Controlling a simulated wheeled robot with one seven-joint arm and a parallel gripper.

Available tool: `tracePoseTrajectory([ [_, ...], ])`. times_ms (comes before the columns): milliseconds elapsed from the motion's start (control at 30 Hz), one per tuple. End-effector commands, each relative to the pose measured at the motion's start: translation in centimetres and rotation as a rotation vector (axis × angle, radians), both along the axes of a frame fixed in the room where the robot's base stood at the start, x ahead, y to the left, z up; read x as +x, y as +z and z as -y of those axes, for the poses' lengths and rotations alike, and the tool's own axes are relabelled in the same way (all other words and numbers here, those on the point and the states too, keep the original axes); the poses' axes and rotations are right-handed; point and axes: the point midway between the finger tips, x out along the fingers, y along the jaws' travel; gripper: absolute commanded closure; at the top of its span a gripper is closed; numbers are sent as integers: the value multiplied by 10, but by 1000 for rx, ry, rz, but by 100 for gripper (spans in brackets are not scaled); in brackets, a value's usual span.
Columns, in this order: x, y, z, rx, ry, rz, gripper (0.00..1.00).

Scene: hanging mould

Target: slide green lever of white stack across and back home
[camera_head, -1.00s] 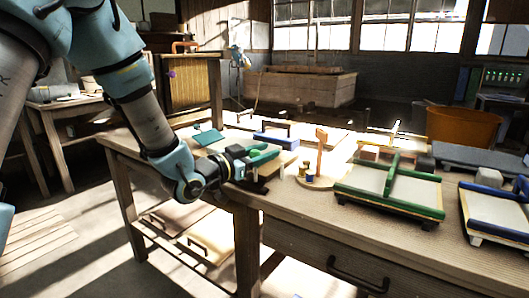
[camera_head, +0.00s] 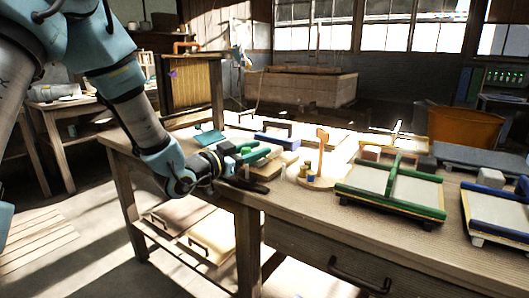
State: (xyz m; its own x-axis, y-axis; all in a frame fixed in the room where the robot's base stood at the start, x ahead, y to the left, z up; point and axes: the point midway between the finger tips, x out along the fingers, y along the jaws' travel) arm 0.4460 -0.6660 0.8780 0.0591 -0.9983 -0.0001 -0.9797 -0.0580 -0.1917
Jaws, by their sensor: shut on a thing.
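My gripper (camera_head: 232,158) is at the left part of the workbench, low over the bench top. It is shut on the green lever (camera_head: 256,154), which shows as a green bar beside the fingers. A pale, whitish stack (camera_head: 281,160) lies just right of and behind the lever. My gripper and wrist hide the near left side of this stack, and the exact grip is too small to see clearly.
A green-framed mould (camera_head: 420,204) stands to the right on the bench (camera_head: 310,228), with a blue-framed one (camera_head: 497,214) beyond it. A round board with an upright wooden paddle (camera_head: 322,152) stands close right of the stack. A teal piece (camera_head: 209,137) lies behind my gripper.

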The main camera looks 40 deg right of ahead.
Motion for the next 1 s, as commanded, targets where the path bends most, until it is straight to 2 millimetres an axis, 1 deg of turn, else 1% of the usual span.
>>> tracePoseTrajectory([
  [33, 16, 0, -4, 0, 8, 2, 100],
  [167, 53, 0, -14, -1, 9, 3, 100],
  [200, 66, 0, -18, 0, 10, 2, 100],
  [367, 118, 1, -32, 1, 8, 3, 100],
  [400, 130, 0, -35, 2, 8, 3, 100],
  [600, 185, 0, -50, 1, 6, 1, 100],
  [700, 207, 0, -55, 1, 4, 1, 100],
  [800, 223, 0, -59, 0, 4, 2, 100],
  [900, 235, 0, -62, 0, 3, 1, 100],
  [1000, 242, 0, -64, 1, 2, 1, 100],
])
